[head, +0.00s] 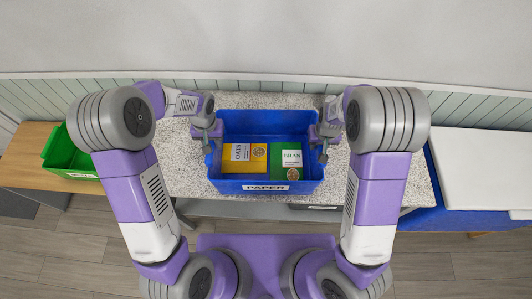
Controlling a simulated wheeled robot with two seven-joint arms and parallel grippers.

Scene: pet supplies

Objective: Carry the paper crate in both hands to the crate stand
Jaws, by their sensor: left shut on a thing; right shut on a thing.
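The paper crate (265,188) is a blue open box with a white "PAPER" label on its near wall. It is in the middle of the head view, over the speckled counter. A yellow "OATS" box (236,158) and a green "BRAN" box (287,160) lie inside it. My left gripper (213,142) is shut on the crate's left wall. My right gripper (323,145) is shut on its right wall. I cannot tell whether the crate's bottom touches the counter. No place marked as the crate stand can be made out.
The speckled counter (185,178) has bare room on both sides of the crate. A green crate (64,150) sits on a wooden surface (28,160) at the left. A blue piece with a white top (480,165) stands at the right. A panelled wall is behind.

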